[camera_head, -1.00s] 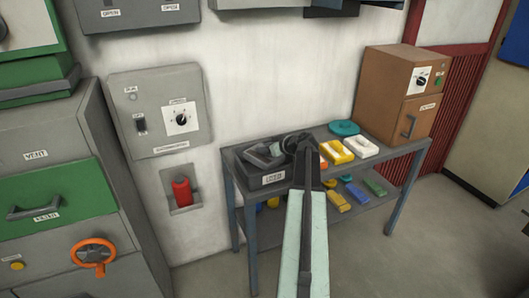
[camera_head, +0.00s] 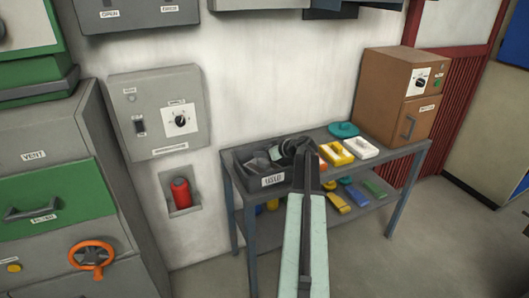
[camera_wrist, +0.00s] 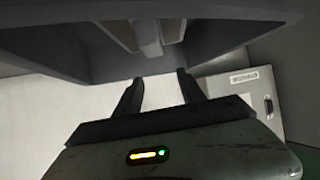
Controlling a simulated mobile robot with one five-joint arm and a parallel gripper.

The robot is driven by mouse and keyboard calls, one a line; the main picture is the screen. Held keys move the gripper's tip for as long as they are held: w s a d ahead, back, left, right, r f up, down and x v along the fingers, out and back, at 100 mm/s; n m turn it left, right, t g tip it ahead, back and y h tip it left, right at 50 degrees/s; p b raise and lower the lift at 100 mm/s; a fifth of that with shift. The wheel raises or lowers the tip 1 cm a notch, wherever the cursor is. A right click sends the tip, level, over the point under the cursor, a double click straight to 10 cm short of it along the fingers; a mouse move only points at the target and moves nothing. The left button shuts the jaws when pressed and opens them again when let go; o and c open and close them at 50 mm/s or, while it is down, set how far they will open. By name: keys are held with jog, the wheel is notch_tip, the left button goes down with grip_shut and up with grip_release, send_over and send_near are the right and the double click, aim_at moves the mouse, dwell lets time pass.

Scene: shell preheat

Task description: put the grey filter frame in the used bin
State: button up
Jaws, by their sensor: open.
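The used bin (camera_head: 253,184) is a dark grey open tray with a "USED" label, on the left end of the table top. Grey pieces lie inside it. A light grey piece (camera_head: 275,154) next to my gripper appears to be the filter frame, tilted inside the bin, though my gripper partly hides that end. My gripper (camera_head: 298,144) is over the bin's right part, open. In the wrist view its two fingers (camera_wrist: 159,84) are apart with nothing between them. The bin's dark wall (camera_wrist: 55,52) and a grey piece inside (camera_wrist: 148,36) show beyond them.
The metal table (camera_head: 325,175) also holds a yellow frame (camera_head: 336,154), a white frame (camera_head: 362,149), a teal round thing (camera_head: 343,129) and a brown oven (camera_head: 395,85). Several coloured pieces lie on the lower shelf. A wall box (camera_head: 160,110) and red handle (camera_head: 181,192) are left.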

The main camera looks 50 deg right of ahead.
jog(key=shift+s+r+p, duration=0.25)
jog(key=shift+r+p, duration=0.25)
jog(key=shift+r, duration=0.05)
jog(key=shift+s+r+p, duration=0.2)
jog(key=shift+r+p, duration=0.3)
jog(key=shift+r, duration=0.05)
jog(key=p+v, duration=0.2)
jog(key=v, duration=0.3)
jog(key=p+v, duration=0.2)
jog(key=v, duration=0.3)
jog(key=shift+s+p, duration=0.3)
jog(key=shift+s, duration=0.15)
jog(key=w+a+f+n+g+y, duration=0.1)
jog(key=w+a+f+g+y, duration=0.25)
jog(key=a, duration=1.05)
jog(key=w+a+f+g, duration=0.2)
jog(key=w+a+f, duration=0.3)
jog(key=a, duration=0.8)
jog(key=s+a+f+g+h, duration=0.1)
jog(key=s+a+g, duration=0.1)
jog(key=a, duration=0.7)
jog(key=s+a+f+g+h, duration=0.1)
jog(key=s+a+g, duration=0.1)
jog(key=a, duration=0.7)
jog(key=s+a+f+m+g+h, duration=0.1)
jog(key=s+a+f+g, duration=0.1)
jog(key=a, duration=0.7)
jog(key=shift+a+g, duration=0.3)
jog(key=shift+g, duration=0.05)
